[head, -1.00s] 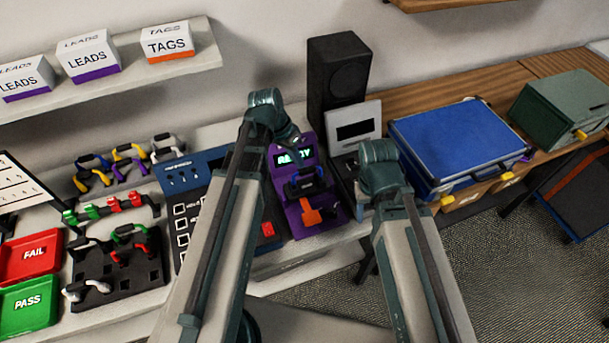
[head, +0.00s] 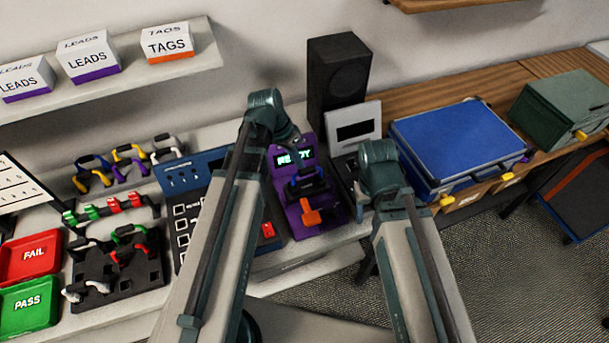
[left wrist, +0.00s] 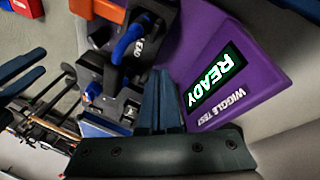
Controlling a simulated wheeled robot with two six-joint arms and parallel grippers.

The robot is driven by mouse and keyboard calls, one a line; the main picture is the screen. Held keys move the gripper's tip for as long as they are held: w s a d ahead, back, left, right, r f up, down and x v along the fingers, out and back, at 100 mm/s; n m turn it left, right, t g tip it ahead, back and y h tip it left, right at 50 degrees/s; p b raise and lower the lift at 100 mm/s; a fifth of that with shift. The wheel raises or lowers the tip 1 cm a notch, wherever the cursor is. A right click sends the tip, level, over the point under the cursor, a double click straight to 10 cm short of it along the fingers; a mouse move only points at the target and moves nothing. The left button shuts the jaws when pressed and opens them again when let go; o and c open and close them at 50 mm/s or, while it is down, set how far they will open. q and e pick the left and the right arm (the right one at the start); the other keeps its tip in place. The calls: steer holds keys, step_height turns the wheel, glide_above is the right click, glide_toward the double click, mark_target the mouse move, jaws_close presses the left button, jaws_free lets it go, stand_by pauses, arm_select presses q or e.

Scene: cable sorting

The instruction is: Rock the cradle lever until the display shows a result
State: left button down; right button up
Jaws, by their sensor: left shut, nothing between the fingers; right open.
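The purple wiggle tester (head: 303,226) stands on the bench, and its display (head: 293,158) reads READY. That display also shows in the left wrist view (left wrist: 215,78). The orange lever (head: 311,216) is at the tester's front, with part of it at the top edge of the left wrist view (left wrist: 98,9). A lead with a blue and black handle (head: 307,183) sits in the cradle above the lever. My left gripper (left wrist: 160,92) is shut and empty, beside the display and apart from the lever. My right gripper (head: 362,204) is open, right of the tester; its tips are hard to make out.
A black speaker (head: 338,70) and a grey device with a dark screen (head: 354,128) stand behind and right of the tester. A blue case (head: 460,143) lies further right. Left are a socket block with leads (head: 118,272) and the FAIL (head: 32,256) and PASS (head: 28,304) trays.

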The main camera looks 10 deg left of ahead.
stand_by(0.7)
arm_select(q)
steer(key=shift+s+d+f, duration=0.2)
steer(key=shift+s+f, duration=0.05)
steer(key=shift+s, duration=0.05)
steer(key=shift+s+d+f+b, duration=0.3)
steer(key=shift+s+f+b, duration=0.15)
steer(key=shift+b, duration=0.25)
stand_by(0.9)
steer(key=shift+w+r, duration=0.1)
stand_by(0.5)
steer(key=shift+w+a+r+p, duration=0.5)
steer(key=shift+w+r+p, duration=0.1)
steer(key=shift+w+p, duration=0.1)
steer(key=shift+r, duration=0.1)
steer(key=w+a+r+p, duration=0.2)
steer(key=w+r+p, duration=0.1)
steer(key=shift+w+a, duration=0.1)
stand_by(0.4)
stand_by(0.7)
